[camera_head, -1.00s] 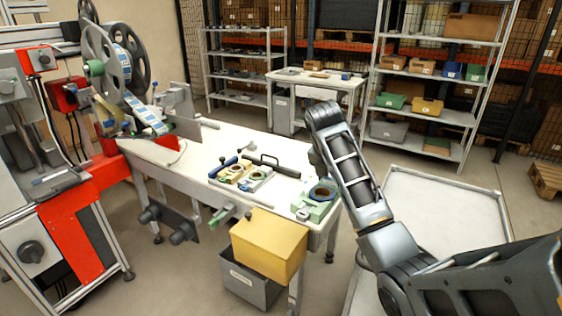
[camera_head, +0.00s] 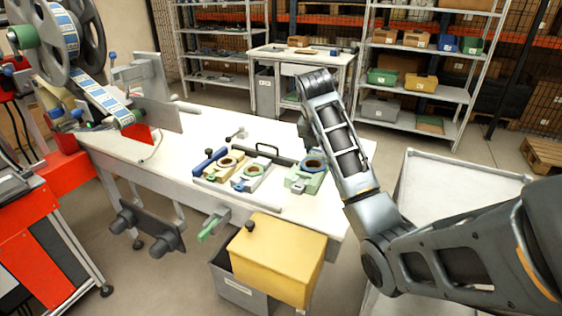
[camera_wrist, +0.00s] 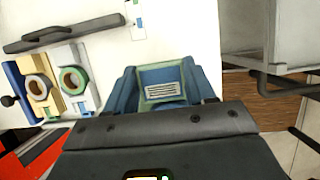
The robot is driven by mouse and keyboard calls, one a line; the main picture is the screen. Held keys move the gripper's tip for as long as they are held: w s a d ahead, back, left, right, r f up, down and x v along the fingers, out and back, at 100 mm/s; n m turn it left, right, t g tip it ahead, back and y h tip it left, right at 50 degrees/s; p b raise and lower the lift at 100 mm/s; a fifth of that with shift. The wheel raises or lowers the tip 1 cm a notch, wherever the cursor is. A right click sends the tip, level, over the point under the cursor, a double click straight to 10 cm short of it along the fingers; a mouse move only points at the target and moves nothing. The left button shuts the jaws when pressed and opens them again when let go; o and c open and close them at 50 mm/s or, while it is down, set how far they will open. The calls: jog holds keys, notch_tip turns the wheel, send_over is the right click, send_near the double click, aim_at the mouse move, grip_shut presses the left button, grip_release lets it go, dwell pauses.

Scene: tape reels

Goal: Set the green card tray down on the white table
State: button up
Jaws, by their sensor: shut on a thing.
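In the wrist view my gripper (camera_wrist: 165,102) is shut on the green card tray (camera_wrist: 149,97), a small green piece with a pale lined label, between two bluish sides. The tray is over the right part of the white table (camera_wrist: 178,30). I cannot tell its height above the top. In the head view the white table (camera_head: 345,155) stands in the middle, and my forearm crosses its right end.
A yellow box (camera_head: 280,255) is at the front.

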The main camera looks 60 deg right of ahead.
jog(key=shift+w+d+f+b, duration=0.15)
jog(key=shift+w+f+b, duration=0.1)
jog(key=shift+f, duration=0.2)
jog(key=shift+w+d+f+b, duration=0.15)
jog(key=shift+f+b, duration=0.05)
jog(key=shift+f, duration=0.2)
jog(key=w+d+f, duration=0.1)
jog(key=w+f, duration=0.1)
jog(key=w, duration=0.1)
jog(key=w+d+f, duration=0.2)
jog(key=w, duration=0.2)
jog(key=w+d+f, duration=0.2)
jog(key=w, duration=0.1)
jog(key=shift+w+f, duration=0.35)
jog(key=shift+f, duration=2.25)
jog(key=o, duration=1.2)
jog(key=shift+c, duration=0.2)
jog(key=v, duration=1.2)
jog(key=shift+r, duration=0.25)
